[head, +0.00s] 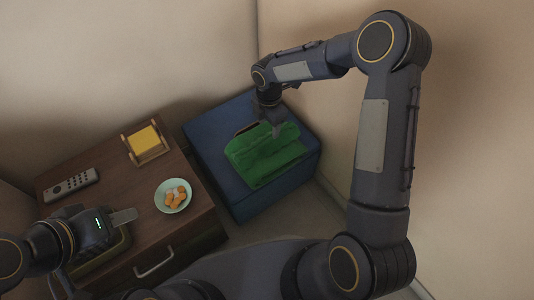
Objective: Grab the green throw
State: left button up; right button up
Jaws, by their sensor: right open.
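The green throw (266,158) lies folded on top of a blue box-like seat (215,166) in the corner. My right gripper (277,129) points down at the throw's back edge and is open. Its fingertips overlap the throw in the picture; I cannot tell whether they touch it. The arm hides a little of the throw's far side. My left gripper (124,216) is over the wooden cabinet at the lower left, away from the throw; its jaw opening is not clear.
The wooden cabinet (105,190) stands left of the blue seat. It holds a remote (70,185), a yellow note block in a holder (144,140) and a pale bowl (173,196) with orange pieces. Walls close in behind and right of the seat.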

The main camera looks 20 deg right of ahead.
aim_at(267, 139)
jog(key=f+b, duration=0.1)
jog(key=f, duration=0.1)
jog(key=f+b, duration=0.1)
jog(key=f, duration=0.1)
jog(key=f+b, duration=0.1)
jog(key=f, duration=0.1)
jog(key=shift+s+a+f, duration=0.2)
jog(key=shift+a+f, duration=0.1)
jog(key=shift+a, duration=0.05)
jog(key=shift+r, duration=0.1)
grip_shut()
